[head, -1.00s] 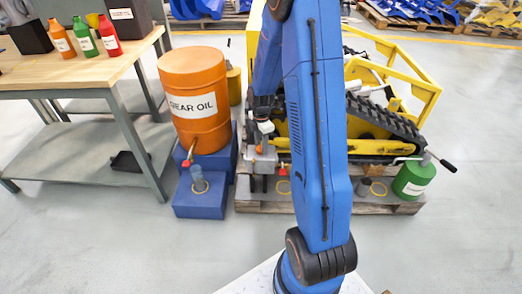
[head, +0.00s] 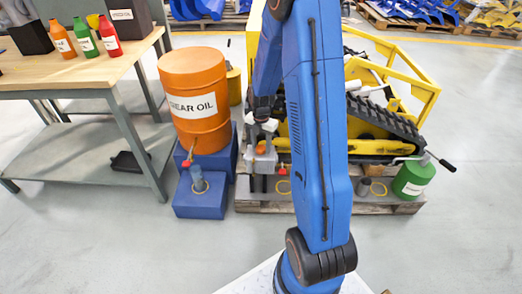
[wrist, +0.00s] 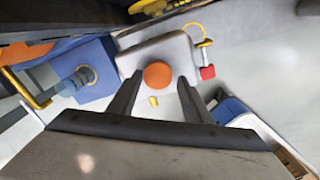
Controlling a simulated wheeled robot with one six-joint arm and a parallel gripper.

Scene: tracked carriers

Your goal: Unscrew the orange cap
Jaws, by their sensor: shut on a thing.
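The orange cap (wrist: 157,75) sits on top of a light grey box-like housing (wrist: 178,47) in the wrist view. My gripper (wrist: 159,78) reaches down over it, one dark finger on each side of the cap, and is shut on it. I cannot tell whether the cap is still threaded on.
An orange gear oil drum (head: 195,100) stands on a blue stand (head: 200,200) close left. The yellow tracked carrier (head: 400,75) is behind and right. A red-handled tap (wrist: 207,72) sticks out beside the housing. A green can (head: 412,180) stands on the pallet's right end.

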